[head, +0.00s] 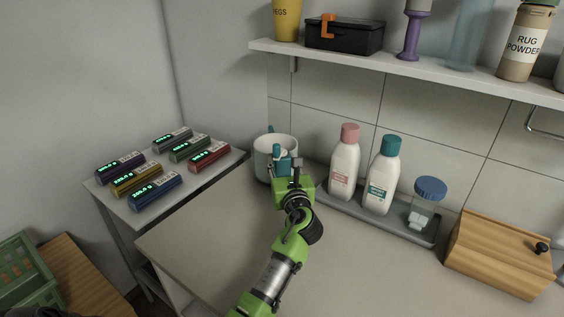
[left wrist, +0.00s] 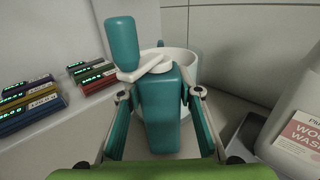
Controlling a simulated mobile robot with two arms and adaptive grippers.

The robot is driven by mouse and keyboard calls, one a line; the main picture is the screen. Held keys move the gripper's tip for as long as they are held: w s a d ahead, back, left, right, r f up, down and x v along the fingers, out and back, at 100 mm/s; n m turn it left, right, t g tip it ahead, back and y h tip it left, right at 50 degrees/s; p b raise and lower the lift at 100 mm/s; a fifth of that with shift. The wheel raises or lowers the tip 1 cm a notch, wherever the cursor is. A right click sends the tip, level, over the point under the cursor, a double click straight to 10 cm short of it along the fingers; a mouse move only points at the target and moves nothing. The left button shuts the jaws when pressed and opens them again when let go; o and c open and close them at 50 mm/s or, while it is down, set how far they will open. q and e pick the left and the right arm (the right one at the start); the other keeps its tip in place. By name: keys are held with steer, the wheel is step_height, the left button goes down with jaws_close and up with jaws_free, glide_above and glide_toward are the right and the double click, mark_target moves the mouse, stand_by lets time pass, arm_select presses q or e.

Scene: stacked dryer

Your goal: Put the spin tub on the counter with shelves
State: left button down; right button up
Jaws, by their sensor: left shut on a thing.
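The spin tub (head: 262,160) is a white round tub with a teal part and crank at its side. It is at the back left corner of the grey counter (head: 200,232); I cannot tell if it touches the surface. My left gripper (head: 287,172) is shut on the tub's teal side block. In the left wrist view, the fingers (left wrist: 161,97) flank that block, below a white crank arm with a teal knob (left wrist: 122,42). The white tub wall (left wrist: 186,62) shows behind, partly hidden. My right gripper is not in view.
A grey tray (head: 400,228) right of the tub holds a pink-capped bottle (head: 345,165), a teal-capped bottle (head: 381,178) and a blue-lidded jar (head: 427,205). A wall shelf (head: 400,69) hangs above. A side table (head: 212,178) on the left holds several display modules. A wooden box (head: 500,250) stands right.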

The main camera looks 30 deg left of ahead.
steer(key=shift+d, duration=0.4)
arm_select(q)
steer(key=c, duration=1.5)
jaws_free()
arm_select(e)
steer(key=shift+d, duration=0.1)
arm_select(q)
steer(key=shift+o, duration=0.2)
steer(key=shift+s+d, duration=0.1)
steer(key=shift+d, duration=0.05)
steer(key=p+v, duration=0.4)
steer(key=v, duration=0.7)
steer(key=shift+s+d, duration=0.25)
steer(key=shift+s, duration=0.1)
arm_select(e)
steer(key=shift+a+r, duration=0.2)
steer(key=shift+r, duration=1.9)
